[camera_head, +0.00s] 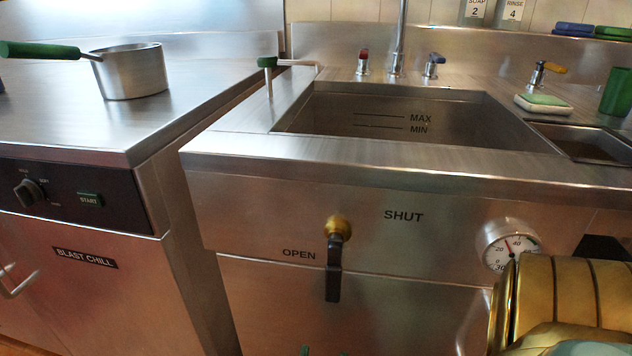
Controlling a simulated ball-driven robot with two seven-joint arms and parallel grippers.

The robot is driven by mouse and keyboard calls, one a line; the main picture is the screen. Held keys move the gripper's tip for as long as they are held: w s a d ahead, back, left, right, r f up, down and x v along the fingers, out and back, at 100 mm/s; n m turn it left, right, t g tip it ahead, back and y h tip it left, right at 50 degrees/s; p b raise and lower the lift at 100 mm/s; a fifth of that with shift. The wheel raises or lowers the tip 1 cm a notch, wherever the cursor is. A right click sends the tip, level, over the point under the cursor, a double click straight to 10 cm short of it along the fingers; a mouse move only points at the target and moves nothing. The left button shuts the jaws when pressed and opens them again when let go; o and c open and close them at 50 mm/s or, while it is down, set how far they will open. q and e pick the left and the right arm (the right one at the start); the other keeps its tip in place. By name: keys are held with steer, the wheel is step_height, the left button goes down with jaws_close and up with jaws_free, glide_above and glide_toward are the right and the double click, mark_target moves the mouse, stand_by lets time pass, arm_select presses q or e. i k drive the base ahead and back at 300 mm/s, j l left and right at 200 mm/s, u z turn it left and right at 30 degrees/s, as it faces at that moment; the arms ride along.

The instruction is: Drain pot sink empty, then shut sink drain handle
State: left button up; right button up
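The pot sink basin (345,112) is a deep metal tub with MAX and MIN lines on its back wall. I see no water surface in it, but the front rim hides the bottom, so I cannot tell whether it is empty. The drain handle (334,272) is a black lever on a brass pivot (339,228) on the sink front. It hangs almost straight down, beside the word OPEN on its left; SHUT is printed up and to its right. Neither gripper is clearly in view. Brass-coloured segments at lower right look like my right arm.
A gauge (510,245) sits right of the handle, partly behind the brass segments. A saucepan (131,72) with a green handle stands on the blast chiller (60,110) at left. Taps (395,62) line the sink's back. Small green tips at the bottom edge are unclear.

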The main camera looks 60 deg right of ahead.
mark_target(333, 267)
steer(key=k+j, duration=0.85)
